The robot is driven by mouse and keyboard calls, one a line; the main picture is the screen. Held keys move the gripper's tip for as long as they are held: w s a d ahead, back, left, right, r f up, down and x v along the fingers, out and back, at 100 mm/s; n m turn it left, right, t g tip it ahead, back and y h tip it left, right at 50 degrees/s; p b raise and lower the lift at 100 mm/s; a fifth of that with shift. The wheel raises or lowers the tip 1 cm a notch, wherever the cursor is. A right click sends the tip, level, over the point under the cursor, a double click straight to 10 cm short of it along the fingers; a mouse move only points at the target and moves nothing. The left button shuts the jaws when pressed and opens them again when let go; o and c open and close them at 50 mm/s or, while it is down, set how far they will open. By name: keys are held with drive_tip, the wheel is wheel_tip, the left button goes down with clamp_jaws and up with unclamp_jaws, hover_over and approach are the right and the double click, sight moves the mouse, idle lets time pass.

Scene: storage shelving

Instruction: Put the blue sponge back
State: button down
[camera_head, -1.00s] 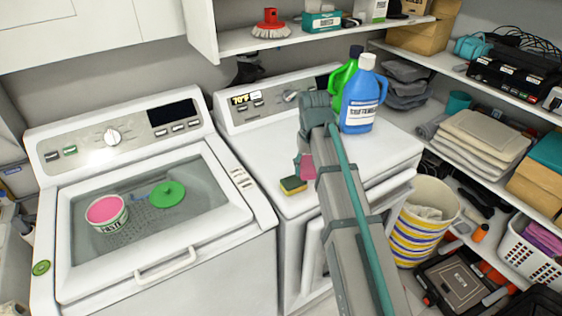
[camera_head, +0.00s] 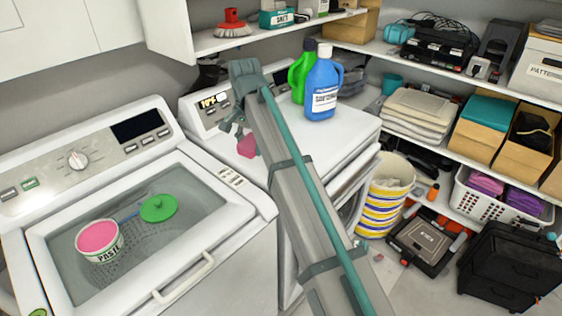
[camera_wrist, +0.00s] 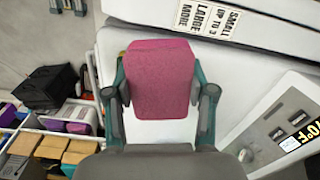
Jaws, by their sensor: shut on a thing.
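My gripper (camera_head: 243,136) is shut on a pink, block-shaped sponge (camera_wrist: 163,78), seen between the two fingers in the wrist view. The pink sponge also shows in the head view (camera_head: 247,147), above the lid of the right-hand machine (camera_head: 345,128). I cannot tell its exact height over the lid. I see no blue sponge in any view. A small yellowish edge shows beside the pink sponge in the wrist view, too little to identify. My arm hides part of the lid in the head view.
A blue bottle (camera_head: 322,85) and a green bottle (camera_head: 301,72) stand on the lid, right of my gripper. The left washer (camera_head: 205,258) holds a pink-topped tub (camera_head: 100,240) and a green disc (camera_head: 158,208). A shelf (camera_head: 262,40) hangs above; filled shelves stand at right.

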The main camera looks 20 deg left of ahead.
drive_tip(key=shift+d+m, duration=0.15)
drive_tip(key=shift+m, duration=0.25)
drive_tip(key=shift+w+m, duration=0.15)
drive_tip(key=shift+m, duration=0.25)
drive_tip(key=w+a+f+p, duration=0.2)
drive_tip(key=w+f+p, duration=0.15)
drive_tip(key=w, duration=0.55)
drive_tip(key=p, duration=0.1)
hover_over(260, 158)
drive_tip(key=s, duration=0.1)
wheel_tip(260, 158, down, 5)
drive_tip(key=shift+r, duration=0.1)
drive_tip(key=shift+w+f+p, duration=0.35)
drive_tip(key=shift+f, duration=0.25)
wheel_tip(260, 158, down, 2)
drive_tip(key=shift+w+f+p, duration=0.15)
drive_tip(key=shift+f+p, duration=0.05)
drive_tip(key=shift+p, duration=0.9)
drive_tip(key=shift+f, duration=0.4)
drive_tip(key=shift+f, duration=0.25)
